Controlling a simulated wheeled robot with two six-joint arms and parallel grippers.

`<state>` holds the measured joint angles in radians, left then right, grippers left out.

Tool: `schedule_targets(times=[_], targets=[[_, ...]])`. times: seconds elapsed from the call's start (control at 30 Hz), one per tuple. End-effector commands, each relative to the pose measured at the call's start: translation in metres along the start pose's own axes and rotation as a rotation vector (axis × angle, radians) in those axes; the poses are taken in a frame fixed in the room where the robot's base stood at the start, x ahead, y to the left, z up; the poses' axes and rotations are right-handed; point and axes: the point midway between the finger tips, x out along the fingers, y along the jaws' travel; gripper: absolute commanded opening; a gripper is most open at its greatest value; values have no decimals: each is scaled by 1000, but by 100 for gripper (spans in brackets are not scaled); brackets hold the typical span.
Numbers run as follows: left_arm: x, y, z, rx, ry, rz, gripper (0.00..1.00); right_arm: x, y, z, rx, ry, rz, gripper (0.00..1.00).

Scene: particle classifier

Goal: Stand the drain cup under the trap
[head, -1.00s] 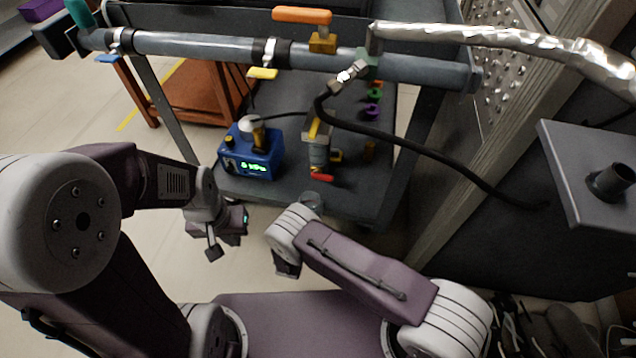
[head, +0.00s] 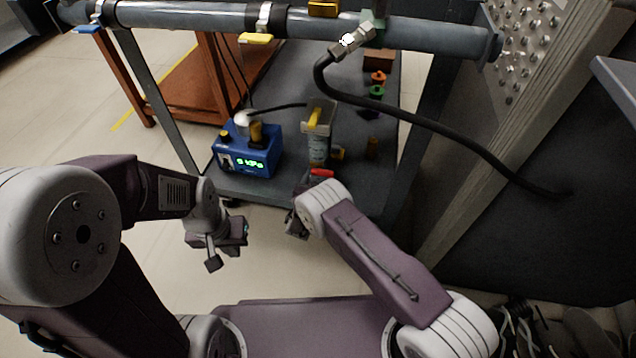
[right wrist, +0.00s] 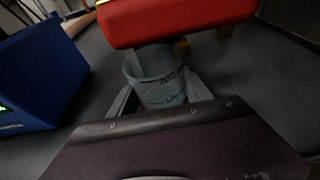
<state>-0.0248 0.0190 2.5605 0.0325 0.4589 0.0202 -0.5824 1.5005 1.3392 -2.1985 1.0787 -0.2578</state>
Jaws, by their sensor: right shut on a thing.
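The drain cup (right wrist: 158,80) is a clear cup with printed markings, upright between the fingers of my right gripper (right wrist: 162,98) in the right wrist view. The red handle (right wrist: 178,18) at the bottom of the trap crosses above the cup's rim there. In the head view the trap (head: 318,145) is a clear cylinder with a yellow strip, and its red handle (head: 321,172) shows just beyond my right gripper (head: 297,212). My wrist hides the cup in that view. My left gripper (head: 228,240) hangs off the cart's near edge, apart from everything; its fingers are unclear.
A blue gauge box (head: 246,150) with a green display stands left of the trap on the grey cart shelf (head: 270,190). A black hose (head: 440,125) runs from the pipe (head: 200,22) to the right. Small coloured fittings (head: 377,80) lie farther back.

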Motion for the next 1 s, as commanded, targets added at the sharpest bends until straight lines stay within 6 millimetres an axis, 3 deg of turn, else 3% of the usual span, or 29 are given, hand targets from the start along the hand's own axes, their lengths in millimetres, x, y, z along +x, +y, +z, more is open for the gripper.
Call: schedule_targets(times=[0.3, 0.33, 0.4, 0.77, 1.0], targets=[[2, 0, 0, 0, 1, 0, 0, 1, 0, -2, 3, -2, -1, 16], [1, 0, 0, 0, 1, 0, 0, 1, 0, -1, 3, -2, -1, 62], [1, 0, 0, 0, 1, 0, 0, 0, 0, -1, 3, -1, -1, 79], [-7, 0, -1, 0, 1, 0, 0, -4, 1, 6, 2, -1, 0, 79], [-48, 1, -5, 0, 1, 0, 0, -63, 2, 11, -1, 0, 4, 79]])
